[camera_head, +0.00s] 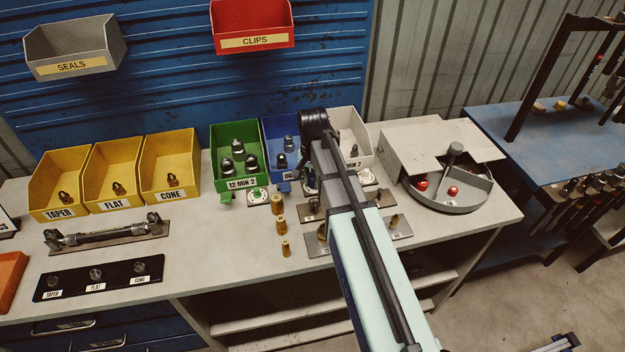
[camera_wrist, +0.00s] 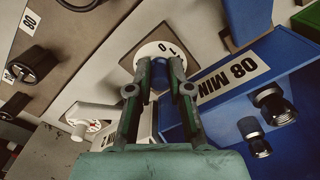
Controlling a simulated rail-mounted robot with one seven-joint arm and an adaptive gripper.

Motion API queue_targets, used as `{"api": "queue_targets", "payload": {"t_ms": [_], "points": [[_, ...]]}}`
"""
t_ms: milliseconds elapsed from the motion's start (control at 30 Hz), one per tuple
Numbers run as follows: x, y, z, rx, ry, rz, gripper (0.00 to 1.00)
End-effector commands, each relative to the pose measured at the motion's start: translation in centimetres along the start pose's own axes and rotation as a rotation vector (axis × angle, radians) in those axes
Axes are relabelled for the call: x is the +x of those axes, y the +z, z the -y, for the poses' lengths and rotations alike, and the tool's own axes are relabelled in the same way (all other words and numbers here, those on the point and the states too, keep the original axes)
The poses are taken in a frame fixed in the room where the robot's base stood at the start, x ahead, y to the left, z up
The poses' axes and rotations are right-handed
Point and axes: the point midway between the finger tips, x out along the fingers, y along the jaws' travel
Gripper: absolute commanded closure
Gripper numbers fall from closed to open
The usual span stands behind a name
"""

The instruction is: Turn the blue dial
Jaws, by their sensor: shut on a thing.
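The blue dial (camera_wrist: 160,78) stands on a white round plate (camera_wrist: 152,50) marked 1 and 0, in front of the blue bin (camera_wrist: 205,92) labelled 08 MIN. In the wrist view, my gripper (camera_wrist: 160,66) has its two fingers on either side of the dial, shut on it. Only a small part of the dial shows between the fingers. The blue bin also shows there (camera_head: 270,135), partly behind my arm.
A green bin (camera_head: 230,186) labelled 12 MIN 2 stands left of the blue bin, with another dial plate (camera_head: 258,196) in front. A white bin (camera_head: 364,135) stands to the right. Several brass fittings (camera_head: 278,205) stand on the bench. A round grey tray (camera_head: 470,203) lies farther right.

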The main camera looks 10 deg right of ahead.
Motion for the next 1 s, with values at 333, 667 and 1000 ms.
{"api": "queue_targets", "payload": {"t_ms": [333, 667, 1000], "points": [[0.02, 0.0, -0.1, -0.236, 0.001, 0.001, 1.0], [0.04, -0.01, -0.14, -0.381, 0.001, 0.001, 1.0], [0.05, -0.02, -0.13, -0.407, 0.001, 0.001, 1.0]]}}
